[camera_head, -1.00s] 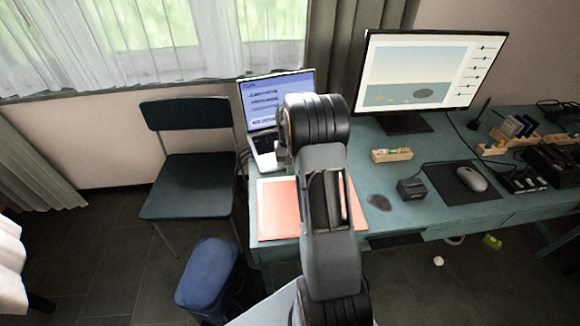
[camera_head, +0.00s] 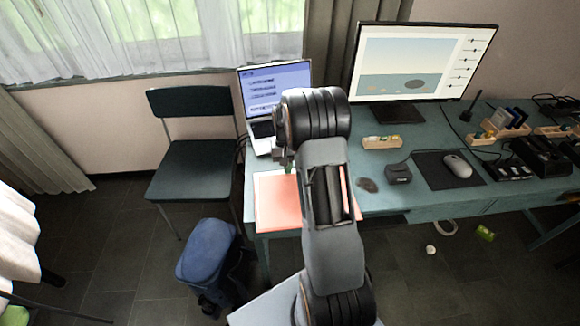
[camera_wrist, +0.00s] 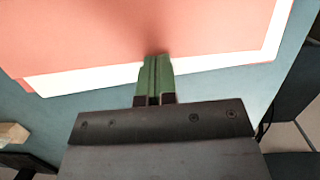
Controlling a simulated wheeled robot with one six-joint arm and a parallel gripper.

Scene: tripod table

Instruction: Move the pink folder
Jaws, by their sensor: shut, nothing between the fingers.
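The pink folder (camera_head: 277,204) lies flat on the left end of the teal desk (camera_head: 412,192). My arm covers its right part in the head view. In the wrist view, the pink folder (camera_wrist: 150,28) fills the top, with a white border along its near edge. My gripper (camera_wrist: 155,58) has its green fingers shut together with nothing between them. The fingertips overlap the folder's near edge in the wrist view, with a dark smudge of shadow at the tips. I cannot tell whether they touch it. In the head view my arm mostly hides the gripper.
An open laptop (camera_head: 273,92) stands behind the folder. A monitor (camera_head: 422,62), a wooden block holder (camera_head: 382,142), a small black box (camera_head: 398,173) and a mouse (camera_head: 458,166) are to the right. A chair (camera_head: 194,165) and a blue bag (camera_head: 206,250) stand left of the desk.

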